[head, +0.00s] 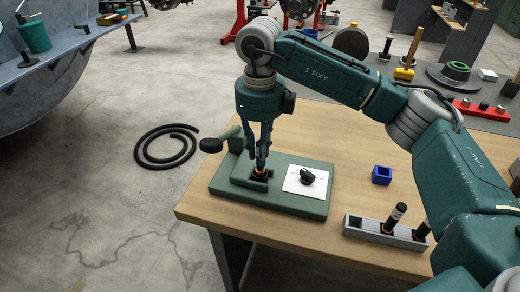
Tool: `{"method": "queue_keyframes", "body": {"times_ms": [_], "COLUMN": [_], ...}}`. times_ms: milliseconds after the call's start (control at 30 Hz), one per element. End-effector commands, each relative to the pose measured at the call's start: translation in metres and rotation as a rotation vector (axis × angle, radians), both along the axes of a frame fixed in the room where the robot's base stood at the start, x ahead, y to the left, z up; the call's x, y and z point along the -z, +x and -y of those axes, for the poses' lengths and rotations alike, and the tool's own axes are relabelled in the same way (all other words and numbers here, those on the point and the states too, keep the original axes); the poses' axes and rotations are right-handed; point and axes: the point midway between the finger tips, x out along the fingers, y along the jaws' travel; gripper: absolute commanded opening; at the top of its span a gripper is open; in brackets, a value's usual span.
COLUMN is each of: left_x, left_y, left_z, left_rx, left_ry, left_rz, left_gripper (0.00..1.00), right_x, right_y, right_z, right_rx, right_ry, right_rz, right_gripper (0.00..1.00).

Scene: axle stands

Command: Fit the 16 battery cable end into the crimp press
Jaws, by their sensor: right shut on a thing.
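The crimp press (225,188) is a green base near the table's left corner, with a raised block, a lever with a black knob (211,145) and a small walled nest. My right gripper (261,158) points down over the nest, shut on a dark battery cable end (260,173) with an orange band. The cable end's lower part is at or inside the nest walls; how deep it sits I cannot tell. My left gripper is not in view.
A white plate with a black dial (307,177) lies on the press base. A blue open block (381,175) and a grey rack (358,228) with black, orange-banded cable ends stand to the right. Red stands, tools and a bench are behind. A black hose (155,163) lies on the floor.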

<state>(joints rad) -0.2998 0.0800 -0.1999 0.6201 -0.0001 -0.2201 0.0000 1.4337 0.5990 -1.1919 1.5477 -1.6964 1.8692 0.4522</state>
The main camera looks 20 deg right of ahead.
Motion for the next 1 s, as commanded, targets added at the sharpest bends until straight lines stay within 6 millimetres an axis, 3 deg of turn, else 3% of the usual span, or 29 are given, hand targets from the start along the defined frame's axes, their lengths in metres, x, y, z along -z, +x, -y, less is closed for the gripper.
{"method": "queue_keyframes", "body": {"times_ms": [467, 500, 600, 867, 1000], "left_x": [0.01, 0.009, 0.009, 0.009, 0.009], "left_y": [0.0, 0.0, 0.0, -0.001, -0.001], "left_z": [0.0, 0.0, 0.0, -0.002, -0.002], "left_rx": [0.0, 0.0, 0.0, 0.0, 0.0], "left_ry": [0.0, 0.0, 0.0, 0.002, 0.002], "left_rz": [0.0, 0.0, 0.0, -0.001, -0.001], "left_gripper": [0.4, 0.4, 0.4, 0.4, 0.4], "right_x": [0.013, 0.012, 0.012, 0.011, 0.002], "right_y": [0.0, 0.0, 0.0, 0.0, 0.001], "right_z": [0.0, 0.0, 0.0, 0.0, 0.0], "right_rx": [0.0, 0.0, 0.0, 0.0, 0.0], "right_ry": [0.0, 0.0, 0.0, 0.0, 0.001], "right_rz": [0.001, 0.001, 0.001, 0.0, 0.003], "right_gripper": [0.0, 0.24, 0.41, 0.41, 0.41]}}
